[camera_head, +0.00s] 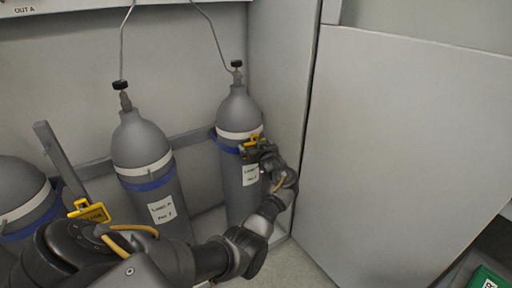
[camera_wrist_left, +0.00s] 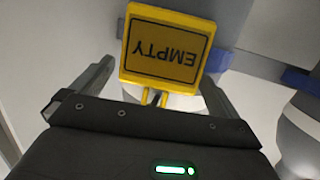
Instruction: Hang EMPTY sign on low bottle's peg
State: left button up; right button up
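The yellow EMPTY sign (camera_wrist_left: 167,45) is upside down in the left wrist view, its face toward the camera, with two small prongs below it. In the head view a yellow piece (camera_head: 252,140) shows at the front of the right grey bottle (camera_head: 238,112), by its blue strap. My left gripper (camera_head: 262,152) is at that bottle. In the wrist view its fingers (camera_wrist_left: 158,72) stand wide apart on either side of the sign, with a gap at the left edge. Contact at the right edge is unclear. The peg is hidden. My right gripper is not in view.
A middle grey bottle (camera_head: 143,150) and a left one (camera_head: 20,190) stand along the wall rail. A pale panel (camera_head: 400,150) fills the right side. A green object (camera_head: 487,279) shows at lower right.

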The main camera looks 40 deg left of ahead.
pick_arm(q)
jog(key=shift+d, duration=0.15)
jog(key=p+v, duration=0.1)
jog(key=v, duration=0.9)
jog(key=shift+s+d+p, duration=0.2)
jog(key=shift+p, duration=0.1)
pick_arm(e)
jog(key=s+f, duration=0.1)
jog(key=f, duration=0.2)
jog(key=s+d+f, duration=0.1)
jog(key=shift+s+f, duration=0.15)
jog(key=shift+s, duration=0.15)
